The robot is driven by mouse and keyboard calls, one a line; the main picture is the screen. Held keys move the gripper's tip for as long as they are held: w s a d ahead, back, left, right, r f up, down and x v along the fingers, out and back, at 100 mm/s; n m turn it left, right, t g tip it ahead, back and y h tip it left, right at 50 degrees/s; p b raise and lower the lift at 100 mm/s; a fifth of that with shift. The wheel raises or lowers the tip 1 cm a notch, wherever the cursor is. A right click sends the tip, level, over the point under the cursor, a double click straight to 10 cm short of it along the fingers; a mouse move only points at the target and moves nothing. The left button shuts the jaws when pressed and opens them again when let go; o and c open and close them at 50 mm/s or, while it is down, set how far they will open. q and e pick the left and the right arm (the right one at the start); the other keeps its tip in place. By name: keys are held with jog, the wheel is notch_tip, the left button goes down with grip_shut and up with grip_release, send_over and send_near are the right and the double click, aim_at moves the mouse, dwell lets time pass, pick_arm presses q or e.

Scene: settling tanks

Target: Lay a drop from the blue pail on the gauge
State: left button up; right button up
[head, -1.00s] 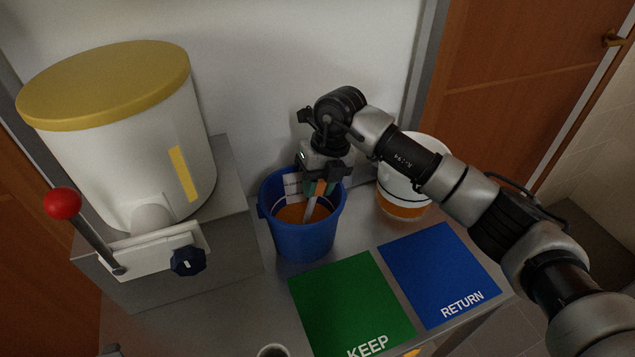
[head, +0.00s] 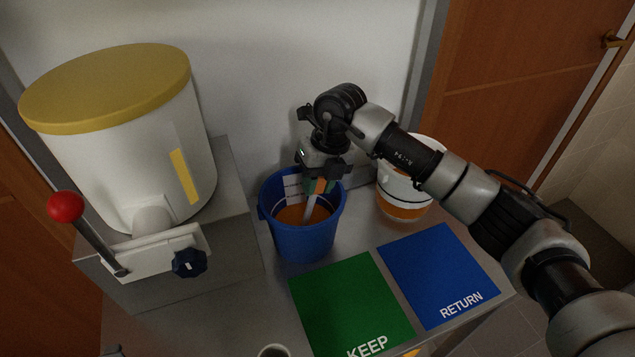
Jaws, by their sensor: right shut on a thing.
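The blue pail (head: 303,243) stands on the metal bench and holds an orange-brown liquid (head: 292,214). My right gripper (head: 320,184) is above the pail's mouth, pointing down. It is shut on a thin pale tool (head: 308,208) with an orange part near the jaws, whose lower end reaches down into the pail at the liquid. Whether the tip is under the surface is hard to tell. No gauge can be made out for certain.
A white tank (head: 120,165) with a yellow lid and a red-knobbed lever (head: 67,207) stands at left. A white pail (head: 404,200) with orange liquid is behind my right arm. Green KEEP (head: 350,305) and blue RETURN (head: 438,272) mats lie in front. A cup (head: 273,351) shows at the bottom edge.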

jog(key=s+a+p+v, duration=0.1)
jog(key=a+p+v, duration=0.2)
jog(key=p+v, duration=0.5)
jog(key=shift+a+v, duration=0.25)
jog(key=shift+v, duration=3.5)
